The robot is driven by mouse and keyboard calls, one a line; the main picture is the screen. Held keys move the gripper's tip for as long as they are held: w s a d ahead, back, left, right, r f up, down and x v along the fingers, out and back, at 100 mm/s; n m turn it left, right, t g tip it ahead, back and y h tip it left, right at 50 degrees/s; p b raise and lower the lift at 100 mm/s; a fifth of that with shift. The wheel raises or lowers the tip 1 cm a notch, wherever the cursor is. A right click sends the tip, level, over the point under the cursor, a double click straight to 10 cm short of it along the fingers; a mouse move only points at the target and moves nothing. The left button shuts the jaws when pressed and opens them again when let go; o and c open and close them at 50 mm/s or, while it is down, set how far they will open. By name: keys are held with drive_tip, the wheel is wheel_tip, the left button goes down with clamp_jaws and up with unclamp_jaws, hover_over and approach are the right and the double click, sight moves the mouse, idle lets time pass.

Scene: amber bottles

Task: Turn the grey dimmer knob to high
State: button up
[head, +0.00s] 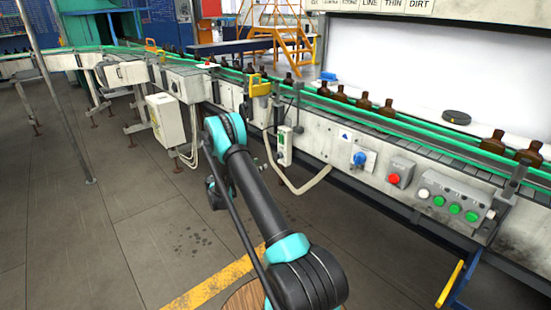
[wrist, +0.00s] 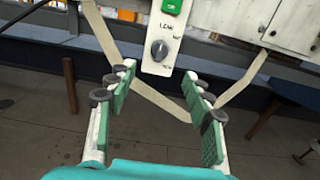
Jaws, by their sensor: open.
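The grey dimmer knob (wrist: 159,50) is round and sits on a narrow white control panel (wrist: 150,68) in the wrist view, below a green button (wrist: 172,7). Small print surrounds the knob, too blurred to read surely, and I cannot tell its setting. My gripper (wrist: 158,85) is open, with green-padded fingers spread left and right. The knob lies beyond the fingertips, roughly centred between them and apart from both. Nothing is between the fingers. In the head view the white panel (head: 284,146) hangs on the conveyor's side; its knob is too small to make out.
Pale cable (head: 300,188) loops below the panel. A blue knob (head: 360,158), a red button (head: 394,179) and a green-button box (head: 450,203) are farther right on the conveyor (head: 330,140). Amber bottles (head: 364,100) stand on its belt. A white box (head: 166,121) is on the left; the front floor is open.

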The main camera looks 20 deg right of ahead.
sight(279, 156)
drive_tip(key=x, duration=1.2)
drive_tip(key=shift+c, duration=0.2)
drive_tip(key=c, duration=1.1)
